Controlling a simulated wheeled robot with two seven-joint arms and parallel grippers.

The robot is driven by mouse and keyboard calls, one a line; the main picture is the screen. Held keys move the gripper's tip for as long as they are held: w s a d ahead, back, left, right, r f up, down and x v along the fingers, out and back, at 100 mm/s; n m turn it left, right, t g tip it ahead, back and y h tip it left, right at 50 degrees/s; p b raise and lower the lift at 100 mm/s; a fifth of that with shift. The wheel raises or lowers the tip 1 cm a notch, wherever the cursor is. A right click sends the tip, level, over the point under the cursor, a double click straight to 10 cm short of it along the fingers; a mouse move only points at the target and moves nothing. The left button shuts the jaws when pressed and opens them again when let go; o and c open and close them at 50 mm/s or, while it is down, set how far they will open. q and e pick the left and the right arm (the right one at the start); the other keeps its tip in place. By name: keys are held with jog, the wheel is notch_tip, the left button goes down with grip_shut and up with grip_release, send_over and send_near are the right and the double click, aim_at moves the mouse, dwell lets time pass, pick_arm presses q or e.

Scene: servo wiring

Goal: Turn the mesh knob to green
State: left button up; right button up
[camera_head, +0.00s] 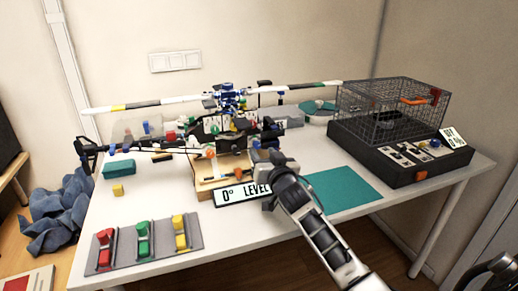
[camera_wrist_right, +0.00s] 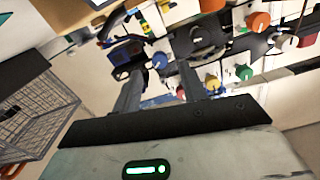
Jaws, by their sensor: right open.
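My right gripper (camera_head: 268,163) is over the front middle of the table, beside the helicopter model (camera_head: 215,132). In the right wrist view its two fingers (camera_wrist_right: 161,82) are apart, with nothing held between them. Several coloured knobs lie beyond the fingers in that view, including a blue knob (camera_wrist_right: 159,60), a teal knob (camera_wrist_right: 245,72), an orange knob (camera_wrist_right: 260,20) and a yellow knob (camera_wrist_right: 212,84). I cannot tell which one is the mesh knob, as no label is readable there. My left gripper is not in view.
A wire mesh cage (camera_head: 392,105) on a black base stands at the right. A panel (camera_head: 150,242) with red, green and yellow switches lies at front left. A teal mat (camera_head: 342,190) lies right of my gripper. A "0° LEVEL" sign (camera_head: 242,194) stands close to it.

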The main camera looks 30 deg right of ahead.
aim_at(258, 147)
jog(key=shift+x, duration=2.1)
grip_shut()
jog(key=n, duration=0.3)
jog(key=shift+n, duration=0.4)
jog(key=n+p, duration=0.1)
jog(key=n, duration=0.2)
jog(key=shift+f+n, duration=0.1)
jog(key=shift+n, duration=1.6)
